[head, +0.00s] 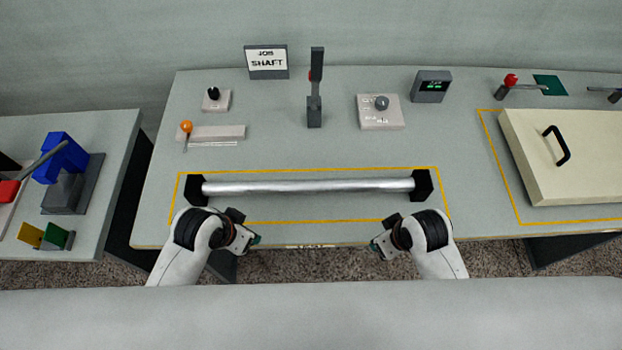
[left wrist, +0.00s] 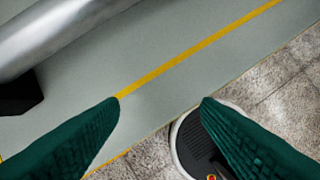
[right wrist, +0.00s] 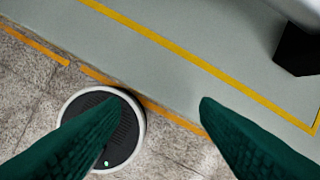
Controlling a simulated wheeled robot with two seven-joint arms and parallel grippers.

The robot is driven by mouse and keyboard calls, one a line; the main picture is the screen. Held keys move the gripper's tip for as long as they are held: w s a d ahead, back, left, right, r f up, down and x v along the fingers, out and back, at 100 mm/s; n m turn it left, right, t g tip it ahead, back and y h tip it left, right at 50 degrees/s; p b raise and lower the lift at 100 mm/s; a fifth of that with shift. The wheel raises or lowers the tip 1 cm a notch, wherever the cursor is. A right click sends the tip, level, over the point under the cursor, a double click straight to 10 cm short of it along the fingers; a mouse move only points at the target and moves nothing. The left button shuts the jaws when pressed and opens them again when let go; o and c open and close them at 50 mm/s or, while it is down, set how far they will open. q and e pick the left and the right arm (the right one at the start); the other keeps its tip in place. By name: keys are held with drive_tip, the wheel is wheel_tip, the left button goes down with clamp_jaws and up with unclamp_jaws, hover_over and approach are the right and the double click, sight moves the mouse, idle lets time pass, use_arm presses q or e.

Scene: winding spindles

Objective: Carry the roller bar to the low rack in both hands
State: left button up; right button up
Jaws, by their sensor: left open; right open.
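The roller bar (head: 310,187) is a long silver cylinder. It lies left to right across two black end supports inside a yellow outline on the bench. Part of it shows at the upper left of the left wrist view (left wrist: 60,35), with a black support (left wrist: 18,95) below it. My left gripper (head: 256,240) is open and empty at the bench's front edge, nearer than the bar's left part. My right gripper (head: 375,246) is open and empty at the same edge, nearer than the bar's right part. Neither touches the bar. I cannot make out a low rack.
A cream lidded box (head: 575,165) with a black handle stands at the right. Behind the bar are a sign reading "JOB SHAFT" (head: 267,62), an upright lever (head: 315,90), a knob box (head: 380,112) and a display (head: 431,86). A side table (head: 75,225) stands left.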

use_arm(q)
drive_tip(key=w+r+m, duration=0.1)
drive_tip(key=w+d+r+m, duration=0.2)
drive_tip(key=shift+w+d+r+m+h, duration=0.25)
drive_tip(key=shift+w+m+h, duration=0.05)
drive_tip(key=shift+m, duration=0.1)
use_arm(e)
drive_tip(key=w+r+n, duration=0.3)
drive_tip(key=shift+w+a, duration=0.3)
use_arm(q)
drive_tip(key=w+r+m, duration=0.2)
drive_tip(key=w+m, duration=0.1)
use_arm(e)
drive_tip(key=w+r+n, duration=0.3)
drive_tip(key=w+n, duration=0.1)
use_arm(q)
drive_tip(key=m+g+y+p, duration=0.1)
drive_tip(key=m+g+y, duration=0.15)
drive_tip(key=m, duration=0.25)
approach(231, 186)
drive_tip(key=shift+s+t, duration=0.35)
use_arm(e)
drive_tip(key=n+g, duration=0.1)
drive_tip(key=n, duration=0.4)
approach(383, 183)
drive_tip(key=shift+a+r+h, duration=0.2)
drive_tip(key=shift+a+h, duration=0.1)
drive_tip(key=shift+h, duration=0.1)
use_arm(q)
drive_tip(key=shift+f, duration=0.1)
